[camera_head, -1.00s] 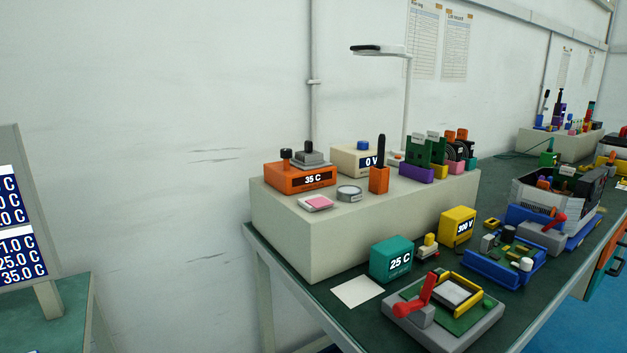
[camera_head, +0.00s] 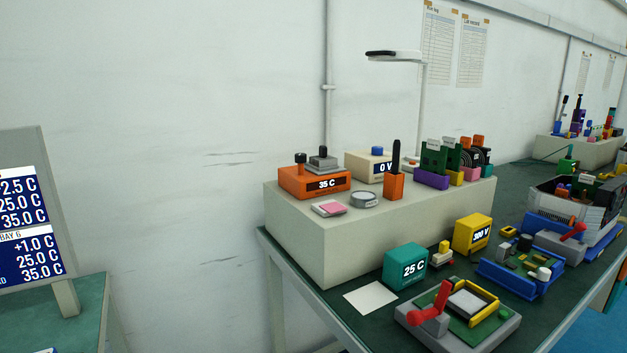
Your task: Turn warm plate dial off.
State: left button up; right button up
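The warm plate is likely the orange box (camera_head: 314,183) on the left of the raised beige shelf, with a "35 C" display on its front. A black dial knob (camera_head: 300,159) stands on its top left. A grey block with a black knob (camera_head: 323,158) sits on its top right. I cannot tell which way the dial points. Neither of my grippers is in view, and nothing touches the orange box.
A pink pad (camera_head: 328,208), a round grey dish (camera_head: 365,199) and an orange holder (camera_head: 394,187) stand near the box. A "0 V" beige box (camera_head: 368,166) is behind. Below are a teal "25 C" box (camera_head: 405,267) and a grey fixture with a red lever (camera_head: 458,316).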

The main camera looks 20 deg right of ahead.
aim_at(300, 158)
jog(key=i+j+u, duration=0.1)
jog(key=u, duration=0.25)
jog(key=i+j+u, duration=0.1)
jog(key=j+u, duration=0.25)
